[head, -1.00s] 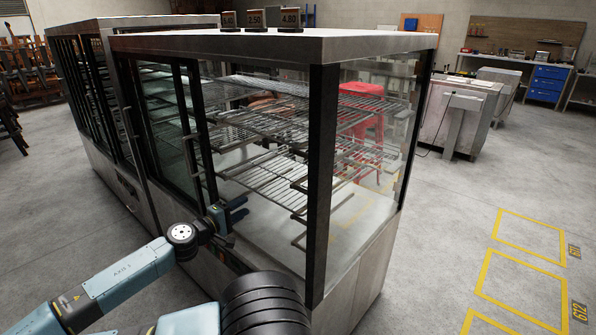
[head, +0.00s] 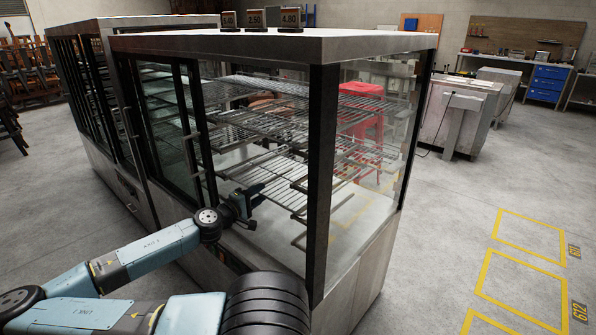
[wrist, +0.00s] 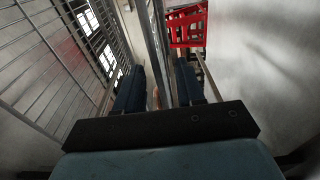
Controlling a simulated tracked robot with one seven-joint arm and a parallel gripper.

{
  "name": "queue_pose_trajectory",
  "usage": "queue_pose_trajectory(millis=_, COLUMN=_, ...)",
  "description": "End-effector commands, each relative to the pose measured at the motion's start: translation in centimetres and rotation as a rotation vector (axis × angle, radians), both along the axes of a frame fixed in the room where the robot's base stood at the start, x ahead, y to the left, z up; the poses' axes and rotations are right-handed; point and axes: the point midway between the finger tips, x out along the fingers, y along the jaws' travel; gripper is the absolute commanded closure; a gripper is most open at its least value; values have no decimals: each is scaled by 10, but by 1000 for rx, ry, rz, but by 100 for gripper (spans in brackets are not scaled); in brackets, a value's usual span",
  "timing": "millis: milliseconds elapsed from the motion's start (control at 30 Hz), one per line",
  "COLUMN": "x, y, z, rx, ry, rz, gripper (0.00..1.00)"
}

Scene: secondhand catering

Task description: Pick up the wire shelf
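Wire shelves sit stacked inside a glass display cabinet. The lowest wire shelf (head: 285,183) is pale metal wire and juts towards the front; upper shelves (head: 270,125) lie above it. I cannot tell which one is meant. My gripper (head: 257,193) is open at the cabinet's open front, just left of the lowest shelf's near edge. In the wrist view, my gripper (wrist: 160,85) has two dark blue fingers apart, with a grey metal strip showing between or beyond them. A wire shelf (wrist: 45,65) fills the left side of that view. Contact is not clear.
The cabinet's dark corner post (head: 320,180) and steel top (head: 270,43) frame the opening. A sliding glass door (head: 165,125) stands left of my gripper. Price signs (head: 257,18) stand on top. A red stool (head: 360,115) shows behind the glass.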

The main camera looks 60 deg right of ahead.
Motion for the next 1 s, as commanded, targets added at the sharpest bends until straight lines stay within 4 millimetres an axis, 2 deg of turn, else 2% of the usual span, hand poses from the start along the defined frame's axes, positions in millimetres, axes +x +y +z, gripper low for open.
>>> queue_pose_trajectory(millis=167, x=-3, y=-11, z=0, rx=1, ry=-1, rz=-2, gripper=62)
queue_pose_trajectory(millis=500, x=-9, y=-47, z=-1, rx=0, ry=0, rz=-2, gripper=62)
queue_pose_trajectory(millis=867, x=-9, y=-51, z=0, rx=-1, ry=0, rz=-1, gripper=62)
queue_pose_trajectory(millis=1000, x=-9, y=-51, z=0, rx=-1, ry=0, rz=-1, gripper=75)
